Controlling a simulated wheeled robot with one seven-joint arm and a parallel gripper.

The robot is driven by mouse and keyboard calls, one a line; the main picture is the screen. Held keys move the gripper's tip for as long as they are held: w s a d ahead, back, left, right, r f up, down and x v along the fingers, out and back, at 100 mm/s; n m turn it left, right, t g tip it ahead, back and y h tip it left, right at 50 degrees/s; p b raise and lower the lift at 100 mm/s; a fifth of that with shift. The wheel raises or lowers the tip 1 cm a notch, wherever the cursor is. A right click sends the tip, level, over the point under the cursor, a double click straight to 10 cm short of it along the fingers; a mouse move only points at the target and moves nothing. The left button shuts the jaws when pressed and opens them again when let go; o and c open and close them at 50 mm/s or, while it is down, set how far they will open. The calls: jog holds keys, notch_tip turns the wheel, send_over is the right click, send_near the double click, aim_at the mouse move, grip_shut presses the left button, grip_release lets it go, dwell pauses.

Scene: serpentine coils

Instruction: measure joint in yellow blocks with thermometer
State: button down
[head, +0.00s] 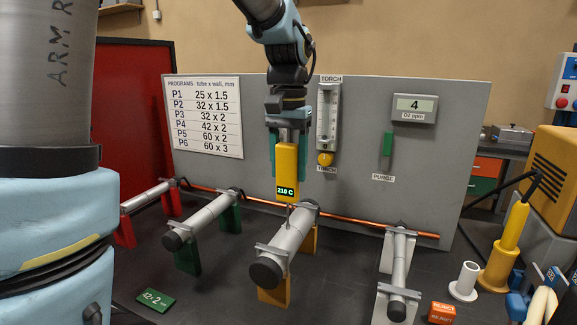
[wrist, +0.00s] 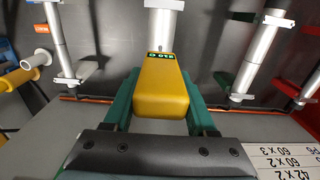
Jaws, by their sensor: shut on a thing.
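The thermometer (head: 287,165) is a yellow handheld body with a small display reading 210 C and a thin probe below. My gripper (head: 288,172) is shut on it and holds it upright, one teal finger on each side. The wrist view also shows the yellow thermometer (wrist: 162,92) between my gripper's fingers (wrist: 160,85). The probe points down at the grey tube (head: 287,250) lying in the yellow blocks (head: 275,293). The tip appears at or just above the tube's upper side; I cannot tell whether it touches. The joint itself is not clear.
Similar tubes lie in red blocks (head: 124,232), green blocks (head: 188,257) and whitish blocks (head: 384,297). A grey panel (head: 440,170) stands behind, with a copper pipe (head: 345,220) along it. A green "42x2" tag (head: 155,299) and an orange REJECT block (head: 441,313) lie in front.

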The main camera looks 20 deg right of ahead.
aim_at(288, 143)
jog(key=shift+r, duration=0.1)
jog(key=shift+r+p, duration=2.7)
jog(key=shift+r, duration=0.25)
dwell(4.9)
